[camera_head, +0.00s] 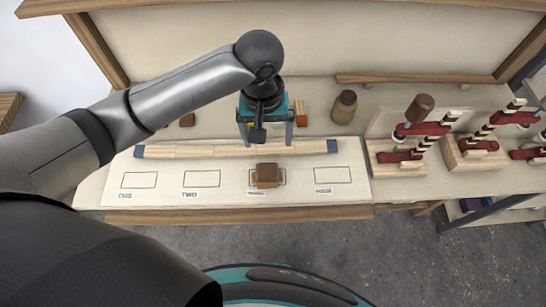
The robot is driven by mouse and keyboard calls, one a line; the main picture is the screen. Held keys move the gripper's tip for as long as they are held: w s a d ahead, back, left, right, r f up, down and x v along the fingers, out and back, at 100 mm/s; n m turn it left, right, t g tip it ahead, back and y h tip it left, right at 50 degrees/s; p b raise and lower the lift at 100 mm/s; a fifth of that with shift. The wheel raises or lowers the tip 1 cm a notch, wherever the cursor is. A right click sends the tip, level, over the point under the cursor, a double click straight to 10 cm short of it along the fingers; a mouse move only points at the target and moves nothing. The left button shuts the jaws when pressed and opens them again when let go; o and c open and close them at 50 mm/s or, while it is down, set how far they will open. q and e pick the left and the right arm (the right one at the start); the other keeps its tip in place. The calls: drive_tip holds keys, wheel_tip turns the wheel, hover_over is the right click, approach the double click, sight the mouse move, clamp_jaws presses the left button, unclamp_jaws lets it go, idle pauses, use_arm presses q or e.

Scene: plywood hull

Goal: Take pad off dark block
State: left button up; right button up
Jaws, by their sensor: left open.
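A small brown stack (266,176) sits on the third outlined rectangle of the pale board (225,205). It shows a darker brown upper part and lighter tan parts below and at its sides. I cannot tell clearly which part is the pad and which is the dark block. My left gripper (266,142) is open, its fingers pointing down, above and behind the stack in the picture. Nothing shows between its fingers. My right gripper is not in view.
A long pale wooden strip (200,151) with blue ends lies behind the rectangles. The other outlined rectangles are empty. A brown jar (344,107) and an orange-brown block (300,113) stand behind. Red toggle clamps (423,129) on wooden bases stand at right.

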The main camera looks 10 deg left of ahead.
use_arm(q)
drive_tip(key=b, duration=0.1)
hover_over(267, 170)
wheel_tip(267, 170, down, 8)
drive_tip(key=shift+w+a+f, duration=0.1)
drive_tip(key=shift+a+f, duration=0.05)
drive_tip(key=shift+f, duration=0.05)
drive_tip(key=shift+d+f+b, duration=0.2)
drive_tip(key=shift+f+b, duration=0.25)
drive_tip(key=shift+f, duration=2.5)
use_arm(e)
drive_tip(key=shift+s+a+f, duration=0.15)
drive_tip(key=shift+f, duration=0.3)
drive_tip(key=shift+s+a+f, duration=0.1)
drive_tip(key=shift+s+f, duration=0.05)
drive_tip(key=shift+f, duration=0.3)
use_arm(q)
drive_tip(key=shift+c, duration=0.2)
drive_tip(key=shift+c, duration=0.7)
drive_tip(key=c, duration=1.2)
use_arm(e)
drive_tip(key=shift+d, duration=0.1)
use_arm(q)
drive_tip(key=shift+r, duration=0.15)
drive_tip(key=shift+c, duration=0.2)
